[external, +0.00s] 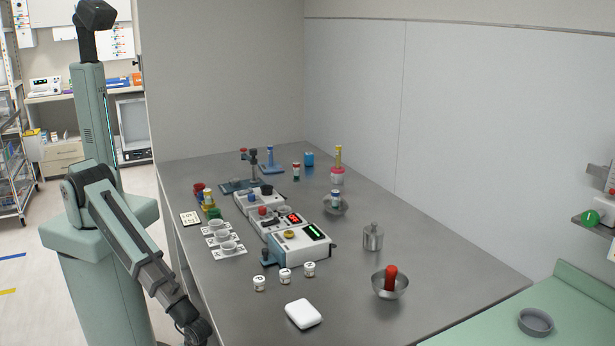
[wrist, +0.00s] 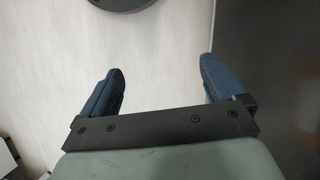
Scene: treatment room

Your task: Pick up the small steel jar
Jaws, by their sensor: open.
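The small steel jar (external: 373,237) stands upright on the grey table, right of the middle, with a narrow knob on its lid. It is behind the steel bowl that holds a red item. My gripper shows in the wrist view (wrist: 158,88) with its two blue fingers apart and nothing between them. In that view it is over pale floor, beside a dark surface at the right. In the external view my arm hangs at the table's left front side, and the fingertips are out of frame. The jar is not in the wrist view.
A steel bowl (external: 389,285) with a red item (external: 390,277) stands in front of the jar. White-and-grey devices (external: 301,242) stand to its left, small white jars (external: 285,276) and a white case (external: 303,314) nearer the front. Another bowl (external: 335,206) is behind. The table's right side is clear.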

